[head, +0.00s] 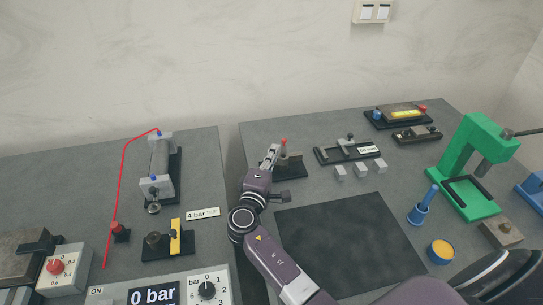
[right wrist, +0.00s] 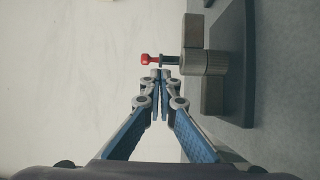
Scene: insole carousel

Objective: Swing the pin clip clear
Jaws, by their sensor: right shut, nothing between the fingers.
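A red-headed pin (head: 283,143) stands upright in a grey fixture on a dark base plate (head: 292,168) near the back edge of the right table. In the right wrist view the red pin head (right wrist: 147,59) points left from a grey cylinder (right wrist: 203,62). A small dark piece (right wrist: 170,60) sits around or beside the pin between them; it may be the clip, but I cannot tell. My right gripper (head: 272,152) is shut and empty. Its fingertips (right wrist: 158,75) are close to the pin, and I cannot tell whether they touch. My left gripper is not in view.
A dark mat (head: 345,232) lies in front of the fixture. Small grey cubes (head: 361,170) and a rail fixture (head: 340,153) stand to its right. A green press (head: 470,160) and a blue holder (head: 420,212) are further right. A gap separates the left table (head: 205,165).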

